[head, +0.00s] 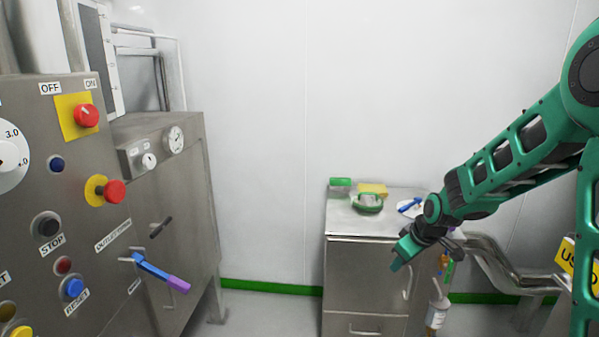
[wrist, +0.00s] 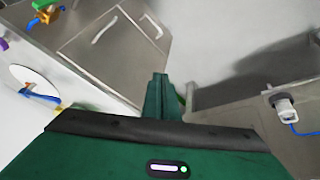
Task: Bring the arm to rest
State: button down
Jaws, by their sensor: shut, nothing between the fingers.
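My green arm reaches in from the right of the head view, bent down at the wrist. My gripper (head: 401,258) hangs in front of the steel cabinet's right part, apart from the things on its top. In the wrist view my gripper (wrist: 159,88) points away from the camera with its green fingers together. The fingers are shut and hold nothing.
A steel cabinet (head: 352,275) carries a green tape roll (head: 367,203), a green box (head: 340,185) and a yellow pad (head: 373,189). A control panel (head: 60,210) with buttons stands at the left. Steel pipes (head: 490,262) run at the right. Open floor lies between.

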jog(key=s+d+r+m+h, duration=0.1)
jog(key=s+r+m, duration=0.4)
jog(key=s, duration=0.6)
jog(key=s+d+r+m+h, duration=0.1)
jog(key=s+r+m, duration=0.1)
jog(key=s+r, duration=0.7)
jog(key=s+d+f+m+g, duration=0.2)
jog(key=s+d, duration=0.3)
jog(key=s, duration=0.4)
jog(key=s+d+f+m+g, duration=0.2)
jog(key=s+d, duration=0.4)
jog(key=s, duration=0.3)
jog(key=m+g, duration=0.1)
jog(key=m, duration=0.1)
jog(key=shift+s+d+f+m+y, duration=0.15)
jog(key=shift+s+f+m+y, duration=0.1)
jog(key=shift+s+m+y, duration=0.05)
jog(key=shift+w+f, duration=0.25)
jog(key=shift+w, duration=0.4)
